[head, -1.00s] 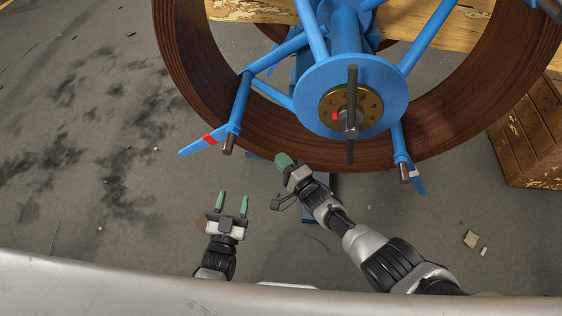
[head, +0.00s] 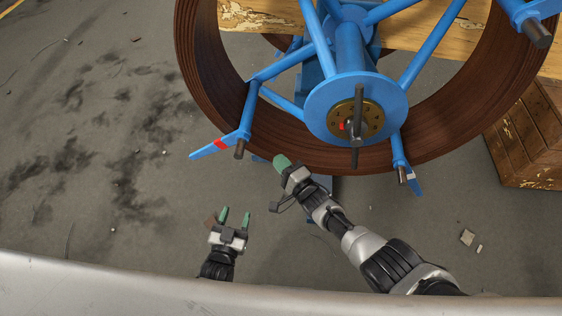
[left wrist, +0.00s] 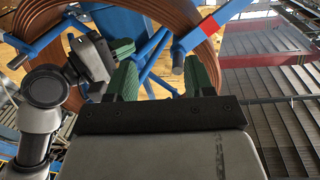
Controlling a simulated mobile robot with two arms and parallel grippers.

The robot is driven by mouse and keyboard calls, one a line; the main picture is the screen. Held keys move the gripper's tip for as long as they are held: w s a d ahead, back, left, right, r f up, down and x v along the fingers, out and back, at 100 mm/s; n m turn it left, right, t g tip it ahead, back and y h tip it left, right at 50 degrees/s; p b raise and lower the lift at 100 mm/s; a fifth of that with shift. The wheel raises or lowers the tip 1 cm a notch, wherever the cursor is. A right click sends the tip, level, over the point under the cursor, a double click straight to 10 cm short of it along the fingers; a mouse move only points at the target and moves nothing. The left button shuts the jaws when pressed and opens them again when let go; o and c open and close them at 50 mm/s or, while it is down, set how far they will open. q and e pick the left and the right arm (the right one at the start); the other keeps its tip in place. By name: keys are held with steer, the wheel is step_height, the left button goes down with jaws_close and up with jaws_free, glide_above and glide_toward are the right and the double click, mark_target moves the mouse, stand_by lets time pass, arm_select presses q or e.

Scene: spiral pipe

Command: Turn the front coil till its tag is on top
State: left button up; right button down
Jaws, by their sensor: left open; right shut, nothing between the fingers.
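The front coil (head: 215,75), ridged brown pipe, sits on a blue spool frame with a round hub (head: 318,106) and a brass dial (head: 343,112). A blue vane with a red band (head: 221,144) sticks out at lower left; it also shows in the left wrist view (left wrist: 284,38). A pale mark (head: 410,176) is on the lower right vane. I cannot tell which mark is the tag. My left gripper (head: 235,212) is open and empty, below the coil. My right gripper (head: 281,162) is shut and empty near the coil's lower edge; contact is unclear.
A wooden crate (head: 525,140) stands at the right. A worn yellow wooden beam (head: 440,25) lies behind the hub. Dark rods project from the hub and frame arms. The stained grey floor (head: 90,200) at the left is largely clear, with small debris.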

arm_select(q)
step_height(320, 180, up, 34)
steer(key=s+t+h, duration=0.1)
steer(key=s+h, duration=0.1)
steer(key=shift+s+a+f+g+y+p, duration=0.15)
steer(key=shift+f+g+p, duration=0.1)
steer(key=shift+f+g, duration=0.4)
steer(key=shift+s+d+f+g+y+p, duration=0.1)
steer(key=shift+f+g+y+p, duration=0.1)
steer(key=shift+f+g, duration=0.5)
steer(key=shift+s+a+f+g+y+p, duration=0.15)
steer(key=shift+f+g+p, duration=0.15)
steer(key=shift+f, duration=0.6)
arm_select(e)
steer(key=d+f+n+g+h, duration=0.1)
steer(key=d+f+n, duration=0.1)
steer(key=d, duration=0.4)
steer(key=shift+d+f, duration=0.4)
steer(key=shift+f, duration=0.1)
steer(key=shift+s, duration=0.1)
steer(key=shift+d, duration=0.1)
stand_by(0.5)
